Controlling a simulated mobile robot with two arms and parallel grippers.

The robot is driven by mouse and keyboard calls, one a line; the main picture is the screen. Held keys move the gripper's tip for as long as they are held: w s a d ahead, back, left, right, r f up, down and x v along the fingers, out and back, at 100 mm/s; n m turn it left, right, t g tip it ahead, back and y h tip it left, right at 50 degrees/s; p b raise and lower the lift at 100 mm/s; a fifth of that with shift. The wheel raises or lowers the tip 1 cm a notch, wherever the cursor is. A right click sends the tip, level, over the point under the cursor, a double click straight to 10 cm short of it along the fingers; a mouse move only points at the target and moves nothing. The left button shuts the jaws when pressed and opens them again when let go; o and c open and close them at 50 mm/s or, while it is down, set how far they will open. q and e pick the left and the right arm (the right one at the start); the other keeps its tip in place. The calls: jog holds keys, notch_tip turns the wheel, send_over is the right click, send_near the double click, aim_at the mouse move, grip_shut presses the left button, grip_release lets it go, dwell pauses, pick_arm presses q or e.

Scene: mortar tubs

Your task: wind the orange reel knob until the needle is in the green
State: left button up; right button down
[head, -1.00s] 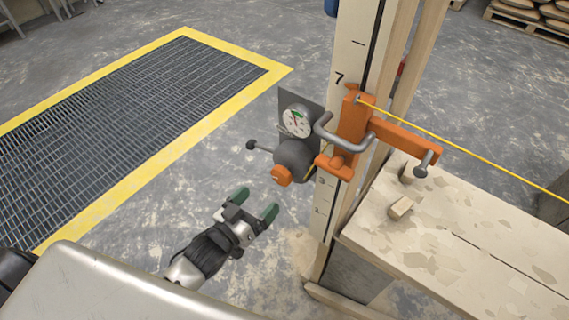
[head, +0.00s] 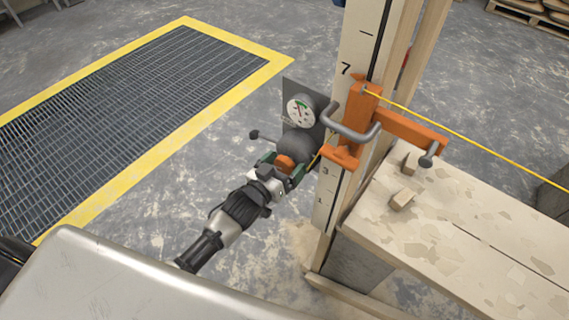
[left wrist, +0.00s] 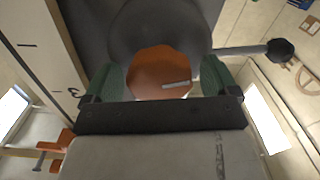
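The orange reel knob (head: 286,161) sits on the front of a dark grey round reel (head: 296,145) on the post. It shows in the left wrist view (left wrist: 158,72) as a faceted orange disc with a pale mark on its right half. My left gripper (head: 281,170) has its green fingers on either side of the knob, apart; a narrow gap shows at the right finger in the left wrist view (left wrist: 160,80). The white gauge (head: 301,111) above the reel has a green band near its top; its needle is too small to read surely. My right gripper is not in view.
A grey crank arm with a dark ball (head: 254,135) sticks out left of the reel. An orange bracket (head: 362,120) with a grey handle is on the numbered post (head: 352,75). A yellow line runs right from it over a pale bench (head: 480,235).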

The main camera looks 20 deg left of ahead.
pick_arm(q)
jog(key=c, duration=0.9)
jog(key=shift+r+m+p, duration=0.1)
jog(key=shift+m+p, duration=0.35)
jog(key=shift+m, duration=0.65)
jog(key=m, duration=0.2)
jog(key=shift+m, duration=0.4)
jog(key=o, duration=0.9)
jog(key=shift+o, duration=0.2)
jog(key=shift+s, duration=0.15)
jog(key=v, duration=1)
jog(key=shift+s, duration=0.3)
jog(key=shift+a, duration=0.1)
